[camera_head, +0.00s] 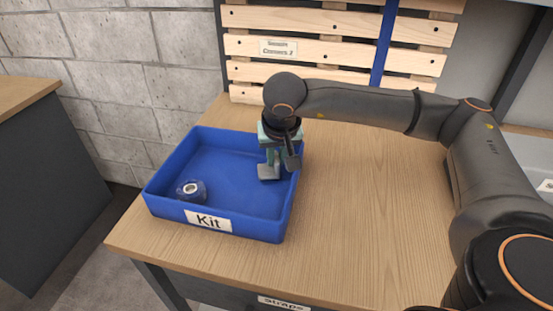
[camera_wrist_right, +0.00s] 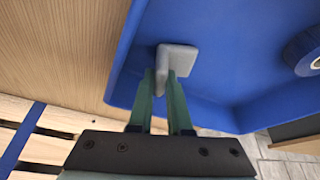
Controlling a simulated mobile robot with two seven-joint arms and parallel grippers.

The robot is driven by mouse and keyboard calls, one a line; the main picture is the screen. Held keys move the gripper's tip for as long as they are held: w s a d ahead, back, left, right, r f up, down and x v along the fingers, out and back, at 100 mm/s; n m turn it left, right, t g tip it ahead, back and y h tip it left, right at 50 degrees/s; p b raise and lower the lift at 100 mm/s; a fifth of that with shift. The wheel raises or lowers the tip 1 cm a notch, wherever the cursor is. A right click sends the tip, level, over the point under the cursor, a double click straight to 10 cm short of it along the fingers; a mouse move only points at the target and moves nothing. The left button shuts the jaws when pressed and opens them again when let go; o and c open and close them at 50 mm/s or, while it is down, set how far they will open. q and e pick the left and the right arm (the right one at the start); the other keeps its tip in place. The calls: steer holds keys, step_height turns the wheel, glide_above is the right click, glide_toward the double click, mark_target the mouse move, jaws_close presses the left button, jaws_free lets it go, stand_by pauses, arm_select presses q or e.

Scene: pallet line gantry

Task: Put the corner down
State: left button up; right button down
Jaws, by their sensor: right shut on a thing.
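The corner is a small grey angled piece (camera_head: 268,171) at the right side of the blue Kit tray (camera_head: 170,210). My right gripper (camera_head: 277,160) is shut on it, pointing down inside the tray near its right wall. In the right wrist view the corner (camera_wrist_right: 178,60) sits between the tips of the green fingers (camera_wrist_right: 163,90), over the blue tray floor. I cannot tell whether the corner touches the floor. My left gripper is not in view.
A blue roll (camera_head: 191,190) lies in the tray's front left; the tray's middle is clear. The wooden table (camera_head: 370,220) is bare to the right. A slatted wooden pallet (camera_head: 330,45) with a blue strap (camera_head: 384,45) stands behind. Another bench (camera_head: 40,95) is at left.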

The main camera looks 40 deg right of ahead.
steer(key=shift+f, duration=0.2)
steer(key=shift+f, duration=0.1)
steer(key=c, duration=0.9)
jaws_free()
steer(key=shift+o, duration=0.2)
steer(key=shift+r, duration=0.35)
steer(key=p+v, duration=0.2)
steer(key=v, duration=0.9)
steer(key=shift+s+r, duration=0.25)
steer(key=shift+a, duration=0.15)
